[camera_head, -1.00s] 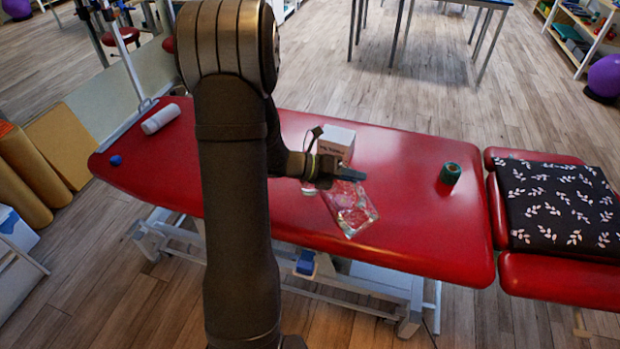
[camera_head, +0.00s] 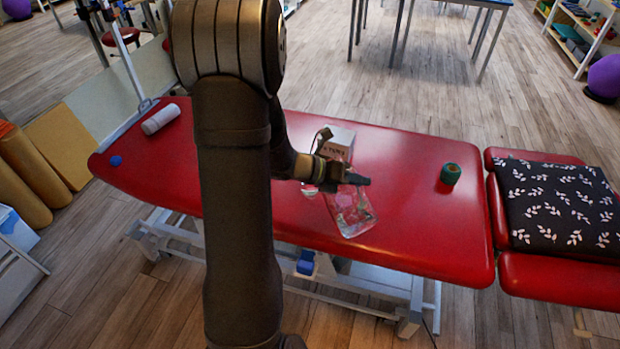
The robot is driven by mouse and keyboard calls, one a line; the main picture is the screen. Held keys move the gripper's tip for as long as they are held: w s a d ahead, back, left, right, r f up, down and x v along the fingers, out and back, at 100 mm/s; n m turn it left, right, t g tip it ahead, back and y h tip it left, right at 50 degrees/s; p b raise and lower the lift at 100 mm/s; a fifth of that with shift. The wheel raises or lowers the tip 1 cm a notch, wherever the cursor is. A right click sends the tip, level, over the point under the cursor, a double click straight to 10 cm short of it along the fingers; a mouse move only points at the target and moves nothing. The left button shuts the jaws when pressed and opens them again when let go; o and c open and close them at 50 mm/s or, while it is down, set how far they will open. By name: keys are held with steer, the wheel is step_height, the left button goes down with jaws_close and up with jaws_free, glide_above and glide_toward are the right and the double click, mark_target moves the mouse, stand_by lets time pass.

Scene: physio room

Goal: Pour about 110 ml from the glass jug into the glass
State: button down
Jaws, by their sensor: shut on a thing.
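My gripper (camera_head: 358,180) is over the middle of the red treatment table, its fingers pointing right. It is shut on the glass jug (camera_head: 352,215), a clear, see-through shape just below the fingers with the red table showing through. The jug's exact tilt and the level of its contents cannot be made out. A small pale rim (camera_head: 309,190) shows just left of the jug, partly hidden by my wrist; it may be the glass, but it is too small to be sure. No stream of liquid can be made out.
A green roll (camera_head: 450,174) is to the right, a white roll (camera_head: 160,119) and a blue ball (camera_head: 116,161) at the left. The red table (camera_head: 410,225) is bare between jug and green roll.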

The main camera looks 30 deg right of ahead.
mark_target(366, 199)
steer(key=shift+s+d+r+m+t+y, duration=0.15)
steer(key=shift+s+m+t+y, duration=0.15)
steer(key=shift+s+m+t, duration=0.25)
steer(key=shift+s+r+m+t, duration=0.35)
steer(key=shift+s+r+t, duration=0.05)
steer(key=shift+t, duration=0.05)
steer(key=shift+s+d, duration=0.1)
steer(key=shift+s, duration=0.15)
steer(key=shift+s+d+f+m+t+y+b, duration=0.1)
steer(key=shift+s+f+m+t+y+b, duration=0.25)
steer(key=shift+s+m+t, duration=0.2)
steer(key=shift+s+d+m+t, duration=0.15)
steer(key=shift+s+m+t, duration=0.3)
steer(key=shift+s+t, duration=0.3)
steer(key=shift+s+d+f+m+t+y+b, duration=0.1)
steer(key=shift+s+f+m+t+y+b, duration=0.15)
steer(key=shift+f, duration=0.2)
steer(key=shift+d+f+m+t+b, duration=0.15)
steer(key=shift+f+t+b, duration=0.1)
steer(key=shift+f+t, duration=0.15)
steer(key=shift+s+d+f+m+t+b, duration=0.1)
steer(key=shift+f+m+t+b, duration=0.35)
steer(key=shift+f+t, duration=0.5)
steer(key=shift+f, duration=0.25)
